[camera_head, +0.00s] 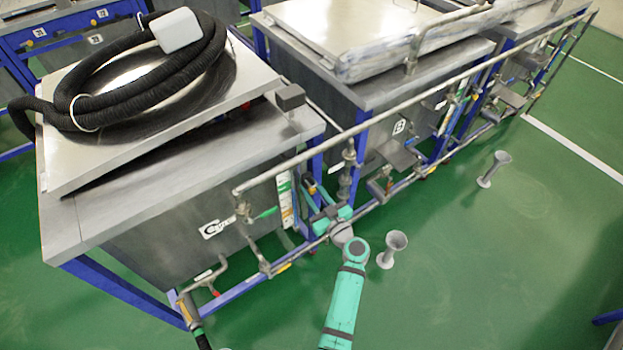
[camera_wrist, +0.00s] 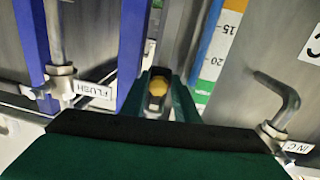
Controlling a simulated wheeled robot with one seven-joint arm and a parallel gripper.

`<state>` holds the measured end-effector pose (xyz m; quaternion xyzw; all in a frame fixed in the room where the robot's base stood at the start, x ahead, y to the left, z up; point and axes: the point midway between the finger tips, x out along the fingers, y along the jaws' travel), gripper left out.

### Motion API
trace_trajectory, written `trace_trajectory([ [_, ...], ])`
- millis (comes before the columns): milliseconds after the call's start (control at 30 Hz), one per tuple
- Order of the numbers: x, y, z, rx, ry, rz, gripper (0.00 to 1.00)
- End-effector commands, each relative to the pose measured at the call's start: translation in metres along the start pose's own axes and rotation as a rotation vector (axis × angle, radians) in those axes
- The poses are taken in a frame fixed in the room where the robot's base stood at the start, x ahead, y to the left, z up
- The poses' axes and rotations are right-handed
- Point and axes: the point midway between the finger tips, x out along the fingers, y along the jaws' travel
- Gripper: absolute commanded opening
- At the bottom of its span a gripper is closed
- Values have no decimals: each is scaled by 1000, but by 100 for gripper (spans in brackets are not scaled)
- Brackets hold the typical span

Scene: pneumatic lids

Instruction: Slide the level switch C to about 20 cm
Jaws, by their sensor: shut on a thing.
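The knob sits at about the height of the 20 or a little below; the exact reading cannot be told from this angle. In the head view my gripper (camera_head: 308,184) is beside the scale (camera_head: 286,199) on tank C (camera_head: 165,243), and the knob is hidden there.
A flush valve (camera_wrist: 62,88) is left of my gripper and a bent inlet handle (camera_wrist: 280,102) is right, both close. A long pipe (camera_head: 390,107) runs along the tank fronts. Grey funnels (camera_head: 391,250) stand on the open green floor at right.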

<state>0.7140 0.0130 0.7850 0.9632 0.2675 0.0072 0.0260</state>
Motion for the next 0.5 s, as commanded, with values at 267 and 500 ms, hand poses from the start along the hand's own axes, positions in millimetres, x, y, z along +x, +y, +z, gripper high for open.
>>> trace_trajectory([
  [267,-4,10,8,-3,-2,22,1],
  [500,-4,10,14,-3,-2,22,1],
])
